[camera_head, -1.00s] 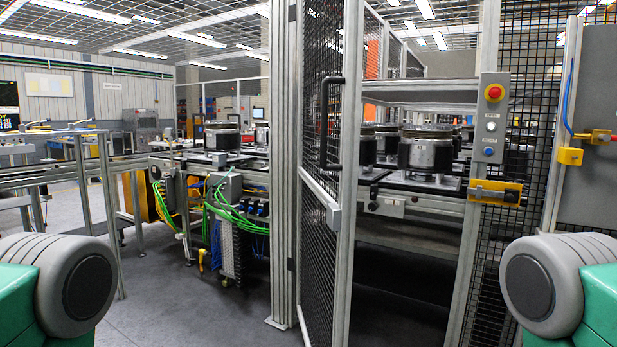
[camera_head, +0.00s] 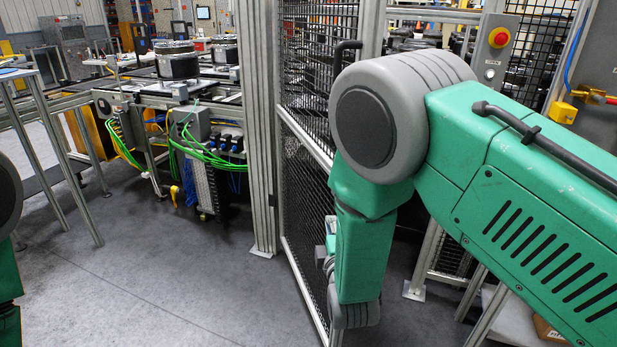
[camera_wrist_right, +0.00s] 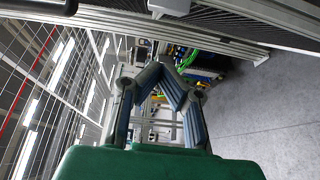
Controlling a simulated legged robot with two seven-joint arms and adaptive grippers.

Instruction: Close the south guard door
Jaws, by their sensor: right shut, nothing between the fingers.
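The south guard door is a black mesh panel in a grey metal frame (camera_head: 303,140), hinged at the tall post on its left. It stands open, swung out toward me. Its black handle (camera_head: 338,58) shows beside my right arm, which covers the door's free edge and much of the doorway. My right gripper (camera_wrist_right: 160,72) is shut and empty, its fingertips together in the wrist view. In the head view it is mostly hidden by my arm. A dark bar (camera_wrist_right: 40,5) at the wrist view's top left may be the handle; contact cannot be told. My left gripper is out of view.
A post right of the doorway carries a red emergency button (camera_head: 498,37). A yellow latch part (camera_head: 563,112) sits further right. A conveyor line with green cables (camera_head: 205,150) stands left of the door post. The grey floor (camera_head: 180,280) in front is clear.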

